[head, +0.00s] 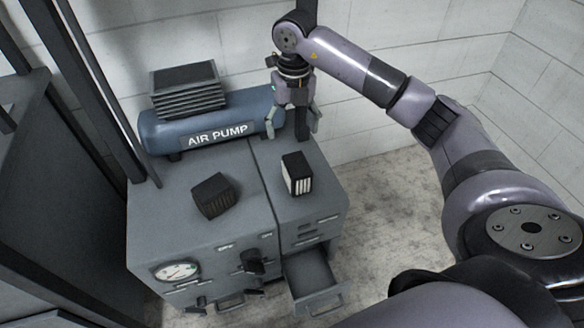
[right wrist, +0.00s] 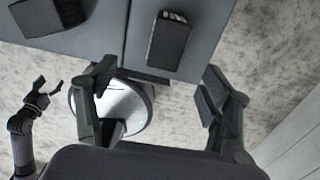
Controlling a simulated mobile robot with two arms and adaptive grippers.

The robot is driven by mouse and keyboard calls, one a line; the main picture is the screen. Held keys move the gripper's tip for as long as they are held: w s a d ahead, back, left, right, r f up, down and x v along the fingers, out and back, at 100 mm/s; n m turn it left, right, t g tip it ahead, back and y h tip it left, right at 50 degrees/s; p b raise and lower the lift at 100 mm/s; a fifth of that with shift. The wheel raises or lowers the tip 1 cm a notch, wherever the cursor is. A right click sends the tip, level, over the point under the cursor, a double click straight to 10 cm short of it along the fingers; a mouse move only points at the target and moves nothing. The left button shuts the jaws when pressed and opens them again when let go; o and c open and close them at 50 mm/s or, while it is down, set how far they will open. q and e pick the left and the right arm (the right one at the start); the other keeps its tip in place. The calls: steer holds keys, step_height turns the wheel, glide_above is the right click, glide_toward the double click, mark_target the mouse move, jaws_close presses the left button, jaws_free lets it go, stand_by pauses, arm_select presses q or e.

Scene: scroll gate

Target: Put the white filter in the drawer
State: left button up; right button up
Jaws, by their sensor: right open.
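The white filter (head: 298,174), a dark-framed block with white pleats, stands on the right part of the grey cabinet top. In the right wrist view it is the block with a thin light edge (right wrist: 169,42), beyond the fingertips. The drawer (head: 315,283) is pulled out at the cabinet's lower right front, and its visible inside is empty. My right gripper (head: 297,128) is open and empty, pointing down near the cabinet's back edge, apart from the filter. Its spread fingers (right wrist: 155,88) show in the right wrist view. My left gripper (right wrist: 46,89) appears small there, its fingers apart.
A dark filter block (head: 214,195) lies on the left part of the cabinet top (head: 165,215). A blue air pump (head: 185,131) stands behind it. A gauge (head: 176,271) and dark knob (head: 253,262) are on the front. Bare floor lies to the right.

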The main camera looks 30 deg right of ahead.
mark_target(297, 164)
steer(key=f, duration=0.3)
steer(key=f+b, duration=0.1)
steer(key=f, duration=0.7)
steer(key=shift+s+d+f+b, duration=0.15)
steer(key=shift+d+b, duration=0.15)
steer(key=shift+d, duration=0.05)
steer(key=f, duration=0.4)
steer(key=shift+s+d+f+b, duration=0.15)
steer(key=shift+s+f+b, duration=0.15)
steer(key=shift+s+b, duration=0.1)
steer(key=shift+f, duration=0.5)
arm_select(q)
step_height(297, 164, up, 8)
steer(key=w, duration=0.2)
steer(key=shift+r+t, duration=0.15)
steer(key=shift+t, duration=0.15)
arm_select(e)
steer(key=shift+c, duration=0.4)
steer(key=c, duration=1.4)
arm_select(q)
steer(key=shift+d, duration=0.1)
arm_select(e)
steer(key=shift+o, duration=0.2)
steer(key=shift+r, duration=0.15)
